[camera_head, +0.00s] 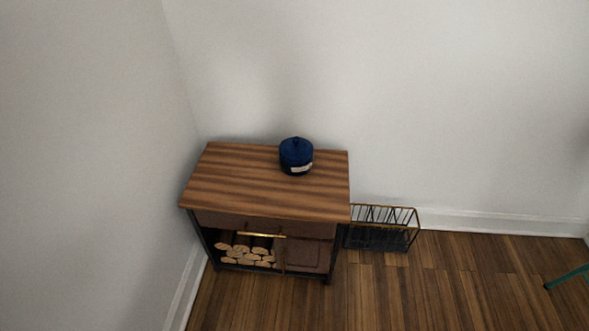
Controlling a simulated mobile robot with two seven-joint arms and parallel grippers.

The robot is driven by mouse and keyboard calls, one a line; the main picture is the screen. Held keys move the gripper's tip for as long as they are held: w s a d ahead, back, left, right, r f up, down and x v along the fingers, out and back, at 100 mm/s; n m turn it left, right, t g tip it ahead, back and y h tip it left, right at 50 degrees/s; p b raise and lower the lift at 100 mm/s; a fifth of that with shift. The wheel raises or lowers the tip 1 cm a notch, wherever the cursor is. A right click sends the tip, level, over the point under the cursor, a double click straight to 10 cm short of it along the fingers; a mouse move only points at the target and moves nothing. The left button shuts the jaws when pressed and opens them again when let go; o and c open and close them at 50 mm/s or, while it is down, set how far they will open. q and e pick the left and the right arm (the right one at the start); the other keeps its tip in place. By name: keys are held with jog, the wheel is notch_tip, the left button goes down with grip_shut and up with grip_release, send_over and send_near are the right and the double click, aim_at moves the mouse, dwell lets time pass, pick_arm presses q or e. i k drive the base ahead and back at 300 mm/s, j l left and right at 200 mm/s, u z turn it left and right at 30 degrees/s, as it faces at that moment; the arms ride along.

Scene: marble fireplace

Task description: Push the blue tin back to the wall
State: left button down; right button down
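The blue tin (296,157) is a round, dark blue container with a lid, a knob on top and a small white label on its front. It stands upright on the wooden cabinet top (235,180), right of its middle and toward the back edge. The white back wall (370,90) rises behind the cabinet. The exact gap between tin and wall is hard to tell. Neither of my grippers shows in the head view, and nothing touches the tin.
The cabinet holds cut logs (245,249) on an open shelf and has a brass handle (262,235). A black wire rack (382,232) stands right of it. A wall runs close along the left. Wooden floor (450,285) is clear at right, except a green leg (568,277).

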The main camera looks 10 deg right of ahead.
aim_at(292, 168)
jog(key=i+l, duration=0.15)
jog(key=l, duration=0.25)
jog(key=i+l, duration=0.1)
jog(key=l, duration=0.25)
jog(key=i+l+u, duration=0.1)
jog(key=l, duration=0.3)
jog(key=i+l, duration=0.15)
jog(key=l, duration=0.2)
jog(key=i+l, duration=0.2)
jog(key=i, duration=0.1)
